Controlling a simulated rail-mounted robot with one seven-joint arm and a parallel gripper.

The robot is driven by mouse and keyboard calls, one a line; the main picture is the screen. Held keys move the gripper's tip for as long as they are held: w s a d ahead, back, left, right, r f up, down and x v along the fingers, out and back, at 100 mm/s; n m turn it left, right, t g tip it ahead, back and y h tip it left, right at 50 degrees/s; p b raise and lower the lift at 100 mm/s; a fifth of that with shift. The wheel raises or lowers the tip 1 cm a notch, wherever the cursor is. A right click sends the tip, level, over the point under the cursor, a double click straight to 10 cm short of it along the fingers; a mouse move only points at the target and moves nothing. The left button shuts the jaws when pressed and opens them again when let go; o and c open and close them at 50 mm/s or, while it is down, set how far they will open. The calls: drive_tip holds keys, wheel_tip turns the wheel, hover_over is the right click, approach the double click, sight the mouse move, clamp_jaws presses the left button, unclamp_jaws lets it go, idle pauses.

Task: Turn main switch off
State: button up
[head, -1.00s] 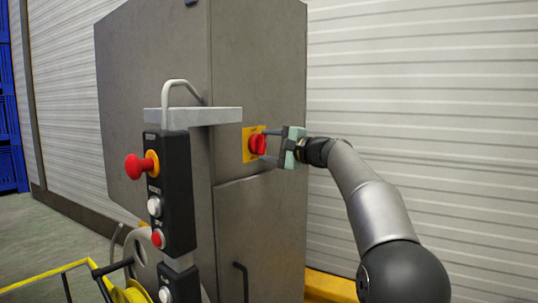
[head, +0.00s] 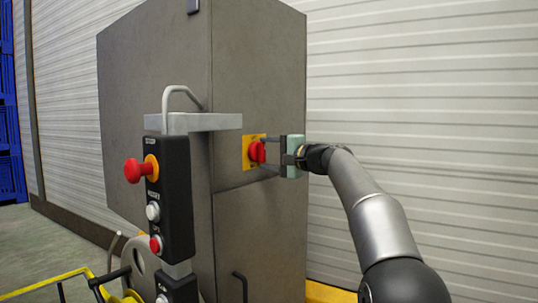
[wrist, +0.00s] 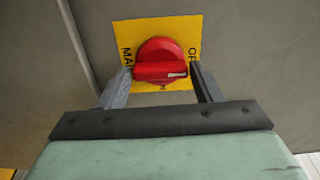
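The main switch is a red rotary knob (head: 257,152) on a yellow plate (head: 248,162) on the grey cabinet's side. In the wrist view the knob (wrist: 160,52) has its grip bar lying across the picture, with a pale mark at the bar's right end. The plate (wrist: 128,28) carries partly hidden lettering at left and right. My gripper (head: 268,156) faces the knob; in the wrist view its two fingers (wrist: 161,86) stand apart, one on each side of the knob's lower part. Contact with the knob cannot be made out.
A black control pendant (head: 178,205) with a red mushroom button (head: 138,170) hangs from a grey bracket (head: 200,122), left of the switch. The cabinet (head: 150,90) has a dark handle (head: 241,284) low down. The white slatted wall (head: 440,90) is behind my arm.

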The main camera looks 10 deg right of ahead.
drive_tip(key=shift+o, duration=1.1)
drive_tip(key=b+v, duration=0.3)
drive_tip(key=v, duration=1.4)
drive_tip(key=shift+s+b, duration=0.2)
drive_tip(key=shift+b, duration=0.1)
drive_tip(key=shift+d, duration=0.15)
drive_tip(key=s+a+f+n+g+h+p, duration=0.1)
drive_tip(key=s+a+f+g+h+p, duration=0.1)
drive_tip(key=s+a+f+g, duration=0.25)
drive_tip(key=s+a+f+n+g+h+p, duration=0.1)
drive_tip(key=s+a+f+p, duration=0.2)
drive_tip(key=a+f, duration=0.35)
drive_tip(key=s+a+f+n+g+h+p, duration=0.1)
drive_tip(key=s+a+f+g+h+p, duration=0.15)
drive_tip(key=f, duration=0.55)
drive_tip(key=s+f+n+g+h+p, duration=0.2)
drive_tip(key=s+f, duration=0.5)
drive_tip(key=s, duration=0.5)
drive_tip(key=s+f+n+g+h+p, duration=0.3)
drive_tip(key=s+f, duration=0.5)
drive_tip(key=s, duration=0.5)
drive_tip(key=shift+d+n+h, duration=0.35)
drive_tip(key=shift+n+h, duration=0.1)
drive_tip(key=shift+n, duration=0.65)
